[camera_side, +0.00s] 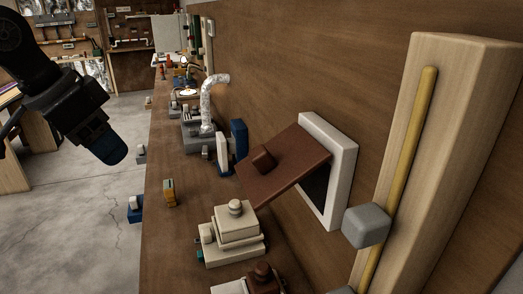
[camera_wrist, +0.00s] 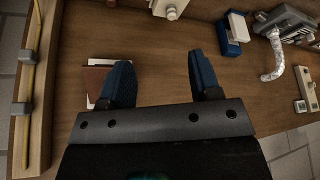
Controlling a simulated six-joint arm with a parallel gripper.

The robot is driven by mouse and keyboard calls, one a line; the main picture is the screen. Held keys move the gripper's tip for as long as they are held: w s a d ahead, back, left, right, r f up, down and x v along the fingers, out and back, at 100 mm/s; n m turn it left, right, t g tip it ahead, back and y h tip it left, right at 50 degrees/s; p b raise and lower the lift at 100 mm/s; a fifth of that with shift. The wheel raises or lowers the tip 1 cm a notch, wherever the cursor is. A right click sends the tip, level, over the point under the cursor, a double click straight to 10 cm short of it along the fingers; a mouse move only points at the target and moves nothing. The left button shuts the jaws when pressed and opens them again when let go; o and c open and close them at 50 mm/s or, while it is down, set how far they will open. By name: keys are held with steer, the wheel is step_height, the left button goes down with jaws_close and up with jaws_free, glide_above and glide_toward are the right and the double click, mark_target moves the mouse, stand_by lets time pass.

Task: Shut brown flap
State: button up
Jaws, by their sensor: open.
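The brown flap (camera_side: 284,166) stands out from a white frame (camera_side: 341,183) on the wooden wall in the side view. It is open at a slant, with a small brown knob on its face and a dark opening behind it. In the wrist view the flap (camera_wrist: 92,79) shows at the left, partly hidden by a finger of my gripper. My gripper (camera_side: 112,152) hangs at the upper left of the side view, well apart from the flap. In the wrist view my gripper (camera_wrist: 160,85) has its two blue fingers spread, with nothing between them.
A cream stepped block (camera_side: 234,237) sits below the flap. A blue and white piece (camera_side: 233,147) and a silver pipe (camera_side: 208,100) stand farther back. A wooden post with a yellow rod and grey block (camera_side: 367,225) is at the right. Open floor lies left.

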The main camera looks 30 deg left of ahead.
steer(key=w+d+r+m+h, duration=0.1)
steer(key=w+d+r+m, duration=0.2)
steer(key=w+d+r, duration=0.4)
steer(key=m+g, duration=0.2)
steer(key=m, duration=0.1)
glide_toward(259, 149)
steer(key=shift+h, duration=0.4)
steer(key=x, duration=1)
steer(key=shift+a+f, duration=0.25)
steer(key=shift+f, duration=0.05)
jaws_close()
